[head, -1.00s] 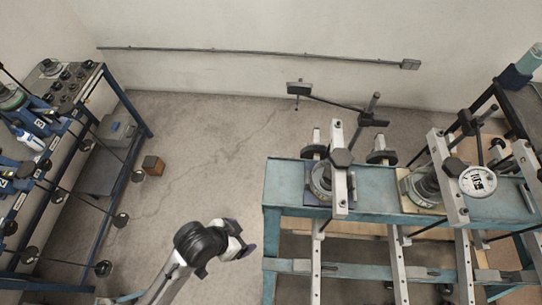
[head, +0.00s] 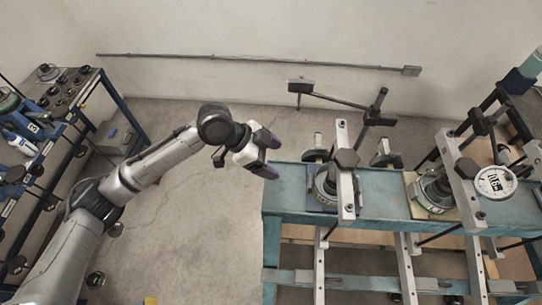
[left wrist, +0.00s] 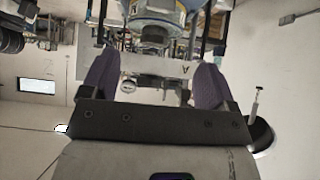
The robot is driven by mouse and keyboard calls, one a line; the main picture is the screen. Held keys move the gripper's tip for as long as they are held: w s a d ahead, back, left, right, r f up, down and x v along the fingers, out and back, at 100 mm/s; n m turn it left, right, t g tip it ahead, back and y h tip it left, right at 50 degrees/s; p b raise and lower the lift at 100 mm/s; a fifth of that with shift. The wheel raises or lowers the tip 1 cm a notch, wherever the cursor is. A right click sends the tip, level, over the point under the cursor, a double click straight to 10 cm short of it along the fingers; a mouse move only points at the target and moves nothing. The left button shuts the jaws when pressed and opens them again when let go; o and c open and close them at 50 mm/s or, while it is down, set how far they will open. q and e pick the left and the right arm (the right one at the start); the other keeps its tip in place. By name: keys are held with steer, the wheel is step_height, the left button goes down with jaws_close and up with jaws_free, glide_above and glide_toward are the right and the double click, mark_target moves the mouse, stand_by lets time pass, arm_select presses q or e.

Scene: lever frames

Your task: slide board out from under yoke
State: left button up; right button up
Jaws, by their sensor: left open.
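A dark blue board (head: 316,198) lies on the teal bench under a round grey metal device (head: 325,182). A pale upright yoke bar (head: 346,190) with a black knob crosses over it. A tan board (head: 421,207) lies under a second device, beside another yoke bar (head: 457,180). I cannot tell which board is meant. My left gripper (head: 266,154) is open, with purple fingertips, just off the bench's left end and apart from the blue board. In the left wrist view the gap between the fingers (left wrist: 155,78) looks empty, with a pale plate marked A (left wrist: 170,68) beyond it.
The teal bench (head: 285,190) has a bare left end. A black arm with a plate (head: 300,86) reaches over behind it. A blue-framed rack (head: 120,95) with devices stands at the left. Open floor (head: 190,250) lies between rack and bench.

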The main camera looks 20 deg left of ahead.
arm_select(q)
steer(key=shift+r, duration=0.1)
stand_by(0.3)
steer(key=p, duration=0.3)
glide_toward(310, 181)
steer(key=x, duration=0.6)
steer(key=shift+d, duration=0.2)
steer(key=shift+x, duration=1.1)
steer(key=shift+a, duration=0.15)
